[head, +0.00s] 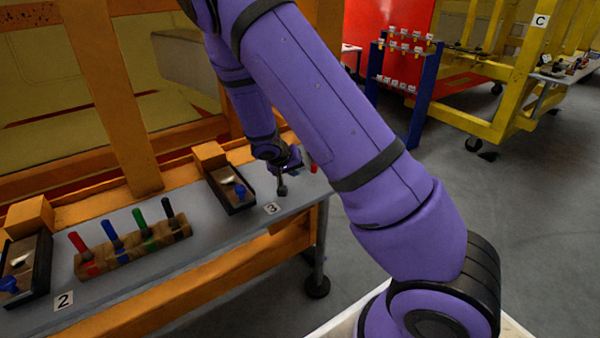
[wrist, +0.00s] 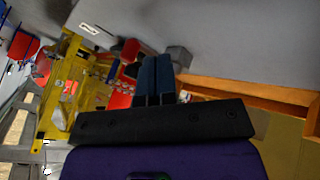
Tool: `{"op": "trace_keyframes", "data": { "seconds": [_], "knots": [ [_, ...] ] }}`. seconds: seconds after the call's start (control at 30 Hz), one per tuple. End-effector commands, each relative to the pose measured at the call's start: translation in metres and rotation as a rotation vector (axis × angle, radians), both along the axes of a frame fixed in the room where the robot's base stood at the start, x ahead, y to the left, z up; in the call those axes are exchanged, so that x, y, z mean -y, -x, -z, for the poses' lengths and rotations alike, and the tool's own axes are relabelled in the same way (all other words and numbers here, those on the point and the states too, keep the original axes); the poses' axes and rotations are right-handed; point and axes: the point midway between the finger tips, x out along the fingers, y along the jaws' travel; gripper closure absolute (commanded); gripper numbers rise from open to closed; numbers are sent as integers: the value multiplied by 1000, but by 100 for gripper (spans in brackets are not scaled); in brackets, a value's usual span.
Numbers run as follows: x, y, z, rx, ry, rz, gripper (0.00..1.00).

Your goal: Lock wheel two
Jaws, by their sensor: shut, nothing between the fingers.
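A black caster wheel (head: 317,287) stands on the floor under the near right corner of the grey table (head: 205,240). I cannot tell whether its lock is set, and no mark names it as wheel two. My gripper (head: 282,188) is over the table's right end, close to the label 3, well above and to the left of that wheel. In the wrist view its two dark blue fingers (wrist: 153,80) lie side by side, shut, with nothing between them. The wheel cannot be made out in the wrist view.
A wooden block with several coloured handles (head: 135,248) and a black tray (head: 232,188) sit on the table. Orange posts (head: 115,90) rise behind. A yellow cart (head: 510,95) and blue rack (head: 425,95) stand back right.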

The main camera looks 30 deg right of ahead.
Motion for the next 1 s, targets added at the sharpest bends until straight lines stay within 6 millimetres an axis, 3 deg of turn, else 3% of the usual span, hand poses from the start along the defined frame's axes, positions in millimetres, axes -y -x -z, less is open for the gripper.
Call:
{"op": "trace_keyframes", "data": {
  "seconds": [0.4,1.0],
  "knots": [
    [-35,21,-54,2,-2,-2,100],
    [-41,26,-64,0,-1,-1,100]
  ]
}}
